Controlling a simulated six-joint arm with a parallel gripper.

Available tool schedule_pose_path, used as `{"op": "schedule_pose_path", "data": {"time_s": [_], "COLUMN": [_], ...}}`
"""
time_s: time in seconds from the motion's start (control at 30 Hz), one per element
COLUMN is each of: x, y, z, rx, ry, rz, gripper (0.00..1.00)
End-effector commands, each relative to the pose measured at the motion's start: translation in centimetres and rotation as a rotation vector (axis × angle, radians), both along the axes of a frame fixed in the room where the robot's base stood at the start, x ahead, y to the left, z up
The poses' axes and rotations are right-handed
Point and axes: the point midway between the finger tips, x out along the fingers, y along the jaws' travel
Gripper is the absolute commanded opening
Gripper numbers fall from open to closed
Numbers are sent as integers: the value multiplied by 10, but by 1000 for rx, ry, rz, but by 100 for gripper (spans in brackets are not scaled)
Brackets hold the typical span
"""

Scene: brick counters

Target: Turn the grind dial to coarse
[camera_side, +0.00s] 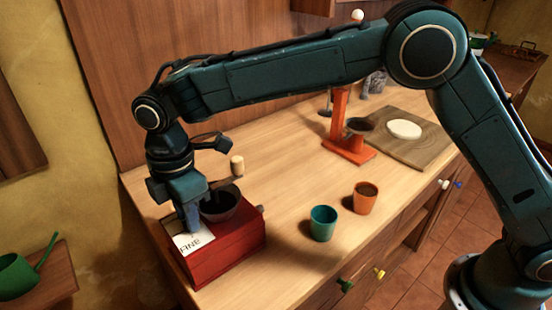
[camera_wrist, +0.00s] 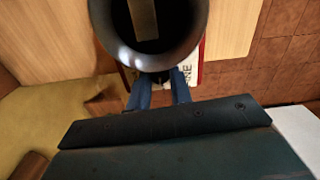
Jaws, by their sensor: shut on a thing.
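The grinder is a red box (camera_side: 225,250) with a dark bowl (camera_side: 222,206) on top, at the left end of the counter. A white plate (camera_side: 198,242) on its top carries dark lettering that reads FINE; part of it also shows in the wrist view (camera_wrist: 190,68). My gripper (camera_side: 193,226) points down over this plate, beside the bowl. In the wrist view its two blue fingers (camera_wrist: 160,86) are shut on the grind dial just below the bowl's rim. The dial is mostly hidden by the fingers and bowl, so its pointing direction cannot be told.
A teal cup (camera_side: 323,223) and an orange cup (camera_side: 365,198) stand to the right. An orange stand (camera_side: 347,147) and a wooden board (camera_side: 432,138) are farther back. Counter between grinder and cups is clear.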

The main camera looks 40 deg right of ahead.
Motion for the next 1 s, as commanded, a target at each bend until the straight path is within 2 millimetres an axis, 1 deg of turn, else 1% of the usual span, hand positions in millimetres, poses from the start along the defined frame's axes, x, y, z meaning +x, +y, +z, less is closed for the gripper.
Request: {"op": "schedule_pose_path", "data": {"time_s": [0.3,0.5,0.7,1.0], "x": [0,0,0,0], "y": [-1,-1,-1,-1], "z": [1,1,1,1], "rx": [-1,-1,-1,-1], "ry": [0,0,0,0], "rz": [-217,-312,-349,-351], "gripper": [0,0,0,0]}}
